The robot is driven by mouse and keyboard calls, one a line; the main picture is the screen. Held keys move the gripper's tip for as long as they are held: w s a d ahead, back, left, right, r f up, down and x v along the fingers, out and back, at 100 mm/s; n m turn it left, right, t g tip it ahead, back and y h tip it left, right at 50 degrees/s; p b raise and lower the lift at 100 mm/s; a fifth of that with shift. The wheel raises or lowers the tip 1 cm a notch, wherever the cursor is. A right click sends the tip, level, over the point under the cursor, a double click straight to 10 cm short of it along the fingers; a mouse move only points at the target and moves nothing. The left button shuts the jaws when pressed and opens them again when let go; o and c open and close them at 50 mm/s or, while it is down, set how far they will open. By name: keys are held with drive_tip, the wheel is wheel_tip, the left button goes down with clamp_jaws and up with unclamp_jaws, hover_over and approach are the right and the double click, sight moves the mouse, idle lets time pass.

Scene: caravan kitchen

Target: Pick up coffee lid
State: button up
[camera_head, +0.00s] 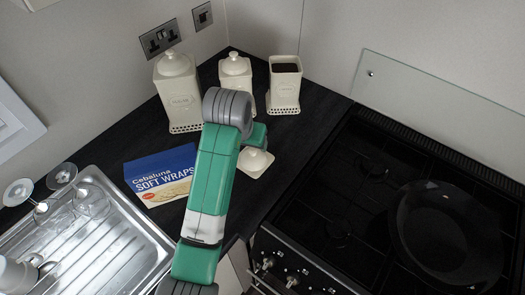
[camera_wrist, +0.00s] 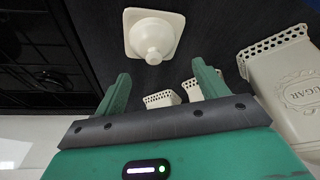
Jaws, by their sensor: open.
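The coffee lid (camera_head: 255,161) is a cream square lid with a round knob. It lies knob up on the dark worktop, partly hidden by my arm in the head view. In the wrist view the lid (camera_wrist: 142,22) is at the top centre, beyond my fingertips and apart from them. My gripper (camera_wrist: 160,78) is open and empty, its two green fingers spread. In the head view my arm hides most of the gripper, just behind the lid. An open cream canister (camera_head: 285,93) with dark contents stands at the back right.
Two lidded cream canisters (camera_head: 177,95) (camera_head: 236,78) stand at the back; one marked sugar (camera_wrist: 300,90) shows in the wrist view. A blue soft wraps pack (camera_head: 160,175) lies left of my arm. A sink drainer (camera_head: 110,240) with glasses is left; a hob with a pan (camera_head: 445,235) is right.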

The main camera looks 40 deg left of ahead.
sight(253, 150)
drive_tip(key=shift+x, duration=0.95)
drive_tip(key=x, duration=0.3)
drive_tip(key=d+p+x, duration=0.1)
drive_tip(key=x, duration=0.1)
drive_tip(key=shift+w+f, duration=0.15)
drive_tip(key=shift+w, duration=0.05)
drive_tip(key=c, duration=1.2)
